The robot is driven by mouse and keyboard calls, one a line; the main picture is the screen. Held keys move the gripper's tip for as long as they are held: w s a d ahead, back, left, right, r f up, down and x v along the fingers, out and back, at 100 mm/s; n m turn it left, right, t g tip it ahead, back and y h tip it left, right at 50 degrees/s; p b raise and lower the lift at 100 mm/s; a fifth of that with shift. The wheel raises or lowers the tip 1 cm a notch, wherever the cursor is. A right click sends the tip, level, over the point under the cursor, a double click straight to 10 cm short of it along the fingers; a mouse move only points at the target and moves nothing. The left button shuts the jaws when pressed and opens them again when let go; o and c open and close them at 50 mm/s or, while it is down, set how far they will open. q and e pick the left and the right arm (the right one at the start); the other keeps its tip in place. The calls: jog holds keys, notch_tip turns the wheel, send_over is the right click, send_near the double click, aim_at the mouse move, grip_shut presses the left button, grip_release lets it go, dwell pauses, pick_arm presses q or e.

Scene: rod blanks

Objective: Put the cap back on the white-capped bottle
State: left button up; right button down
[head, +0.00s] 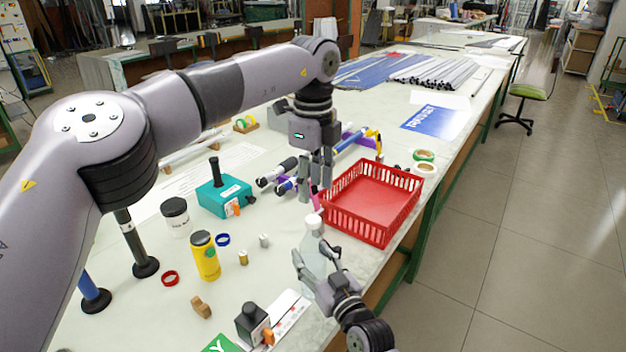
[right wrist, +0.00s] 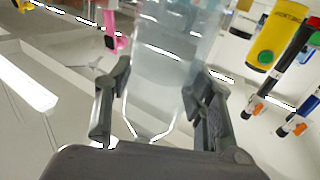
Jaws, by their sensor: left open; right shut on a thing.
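The clear bottle (head: 314,261) stands roughly upright near the red crate's front left corner. A white cap (head: 313,222) shows at its top; I cannot tell whether it is fully seated. My right gripper (head: 318,268) is shut on the bottle's body. In the right wrist view the clear bottle (right wrist: 168,62) sits between the two fingers, its top out of frame. My left gripper (head: 315,191) is open and empty, fingers pointing down, a little above the white cap and apart from it.
A red crate (head: 340,228) stands close on the right. A yellow bottle (head: 205,257), a white jar with a black lid (head: 175,218) and a teal box (head: 222,199) stand to the left. Small loose pieces lie between.

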aim_at(313, 219)
pick_arm(q)
jog(key=n, duration=0.3)
jog(key=shift+r+n, duration=0.1)
jog(key=shift+n, duration=0.2)
notch_tip(313, 219, down, 8)
jog(key=shift+f, duration=0.1)
dwell(0.5)
jog(key=shift+c, duration=0.3)
grip_shut()
dwell(0.3)
